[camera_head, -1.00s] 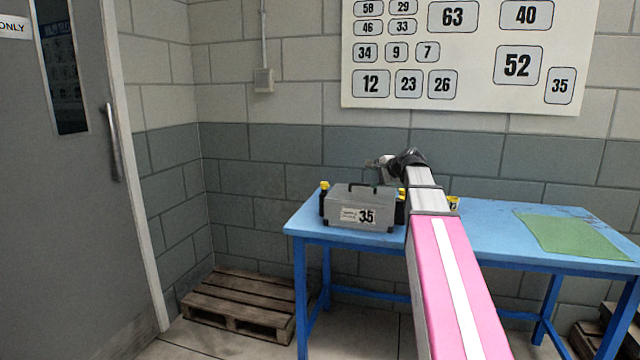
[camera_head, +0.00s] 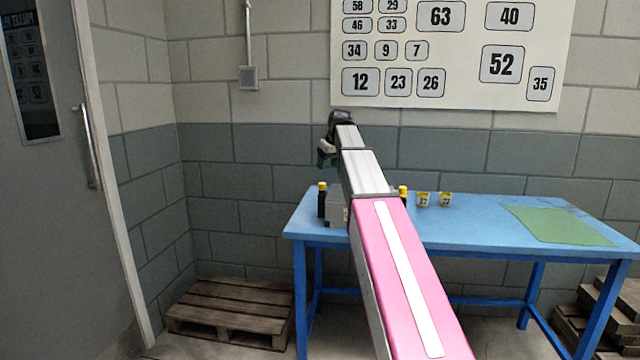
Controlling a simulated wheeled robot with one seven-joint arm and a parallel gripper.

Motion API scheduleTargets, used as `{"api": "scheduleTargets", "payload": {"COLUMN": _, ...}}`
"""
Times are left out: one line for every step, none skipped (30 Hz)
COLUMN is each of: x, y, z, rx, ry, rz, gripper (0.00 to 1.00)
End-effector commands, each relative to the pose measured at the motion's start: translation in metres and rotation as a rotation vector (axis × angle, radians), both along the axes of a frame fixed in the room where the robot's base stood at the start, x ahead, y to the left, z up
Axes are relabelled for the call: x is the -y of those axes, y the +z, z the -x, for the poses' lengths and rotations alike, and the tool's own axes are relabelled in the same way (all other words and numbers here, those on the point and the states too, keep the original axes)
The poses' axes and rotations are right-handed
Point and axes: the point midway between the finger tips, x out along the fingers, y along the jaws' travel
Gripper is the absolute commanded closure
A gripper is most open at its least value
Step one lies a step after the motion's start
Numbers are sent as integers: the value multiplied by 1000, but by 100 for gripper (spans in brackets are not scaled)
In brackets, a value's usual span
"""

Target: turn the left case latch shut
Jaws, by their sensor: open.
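The grey case (camera_head: 337,212) stands on the blue table (camera_head: 480,224). My arm hides most of it now; only a strip of its left part shows. Its latches cannot be made out, and the left one is too small or hidden to tell how it is turned. My gripper (camera_head: 323,160) is open, above the left end of the case and apart from it, seen small and dark against the wall.
A black bottle with a yellow cap (camera_head: 322,200) stands just left of the case. Another yellow cap (camera_head: 403,191) shows right of my arm. Two yellow cups (camera_head: 434,199) and a green mat (camera_head: 560,226) are on the table. A pallet (camera_head: 232,310) lies on the floor.

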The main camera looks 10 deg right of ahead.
Motion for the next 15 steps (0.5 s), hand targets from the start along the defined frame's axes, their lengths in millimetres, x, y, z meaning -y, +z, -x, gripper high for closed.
{"api": "scheduleTargets", "payload": {"x": -2, "y": -8, "z": -3, "rx": -1, "ry": 0, "rz": 0, "gripper": 43}}
{"api": "scheduleTargets", "payload": {"x": -3, "y": -13, "z": -4, "rx": -2, "ry": 0, "rz": -2, "gripper": 43}}
{"api": "scheduleTargets", "payload": {"x": -4, "y": -20, "z": -7, "rx": -2, "ry": 0, "rz": -2, "gripper": 43}}
{"api": "scheduleTargets", "payload": {"x": -5, "y": -25, "z": -9, "rx": -2, "ry": 0, "rz": -2, "gripper": 43}}
{"api": "scheduleTargets", "payload": {"x": -6, "y": -30, "z": -11, "rx": -2, "ry": 0, "rz": -2, "gripper": 43}}
{"api": "scheduleTargets", "payload": {"x": -7, "y": -37, "z": -13, "rx": -2, "ry": -1, "rz": -2, "gripper": 43}}
{"api": "scheduleTargets", "payload": {"x": -8, "y": -42, "z": -15, "rx": -1, "ry": -1, "rz": -2, "gripper": 43}}
{"api": "scheduleTargets", "payload": {"x": -9, "y": -47, "z": -17, "rx": -1, "ry": -1, "rz": -2, "gripper": 43}}
{"api": "scheduleTargets", "payload": {"x": -10, "y": -53, "z": -19, "rx": -1, "ry": -1, "rz": -2, "gripper": 43}}
{"api": "scheduleTargets", "payload": {"x": -11, "y": -57, "z": -21, "rx": -1, "ry": -1, "rz": -2, "gripper": 43}}
{"api": "scheduleTargets", "payload": {"x": -12, "y": -61, "z": -22, "rx": -1, "ry": -2, "rz": -3, "gripper": 43}}
{"api": "scheduleTargets", "payload": {"x": -12, "y": -66, "z": -24, "rx": 0, "ry": -2, "rz": -2, "gripper": 43}}
{"api": "scheduleTargets", "payload": {"x": -13, "y": -69, "z": -26, "rx": 0, "ry": -2, "rz": -2, "gripper": 43}}
{"api": "scheduleTargets", "payload": {"x": -14, "y": -72, "z": -27, "rx": 0, "ry": -2, "rz": -2, "gripper": 43}}
{"api": "scheduleTargets", "payload": {"x": -14, "y": -76, "z": -28, "rx": 0, "ry": -2, "rz": -2, "gripper": 43}}
